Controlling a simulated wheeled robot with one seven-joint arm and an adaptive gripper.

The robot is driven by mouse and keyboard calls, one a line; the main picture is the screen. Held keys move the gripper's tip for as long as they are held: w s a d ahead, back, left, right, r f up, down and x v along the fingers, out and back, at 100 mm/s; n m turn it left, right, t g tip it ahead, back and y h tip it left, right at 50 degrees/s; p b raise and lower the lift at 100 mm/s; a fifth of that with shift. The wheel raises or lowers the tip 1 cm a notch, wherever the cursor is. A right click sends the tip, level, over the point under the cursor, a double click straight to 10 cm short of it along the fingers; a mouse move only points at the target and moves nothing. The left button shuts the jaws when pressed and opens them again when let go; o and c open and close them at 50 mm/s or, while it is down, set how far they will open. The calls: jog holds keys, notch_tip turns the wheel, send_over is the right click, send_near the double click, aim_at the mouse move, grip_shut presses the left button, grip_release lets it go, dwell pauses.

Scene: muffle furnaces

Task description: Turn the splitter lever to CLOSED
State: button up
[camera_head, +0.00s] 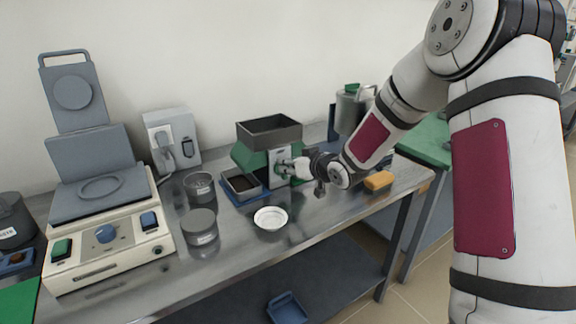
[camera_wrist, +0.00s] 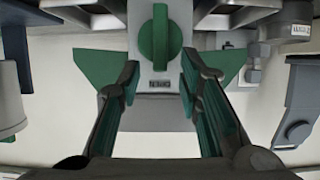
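The splitter is a green and white body (camera_head: 250,158) with a dark hopper (camera_head: 270,130) on top, standing on the steel bench. Its green lever (camera_wrist: 160,38) sits on a grey front plate in the wrist view, its long grip roughly upright in the picture. A small label (camera_wrist: 160,84) is on the plate; I cannot read it. My gripper (camera_head: 287,169) is at the splitter's front face. In the wrist view my gripper (camera_wrist: 160,72) has its fingers spread apart, either side of the plate, with nothing held. I cannot tell whether the fingertips touch the lever.
A blue tray (camera_head: 236,190) stands at the splitter's left. A white dish (camera_head: 270,218), a lidded grey jar (camera_head: 199,226) and a dark mesh cup (camera_head: 199,186) are nearby. A control-panel appliance (camera_head: 105,240) fills the bench's left.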

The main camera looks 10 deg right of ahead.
jog(key=shift+x, duration=0.85)
grip_shut()
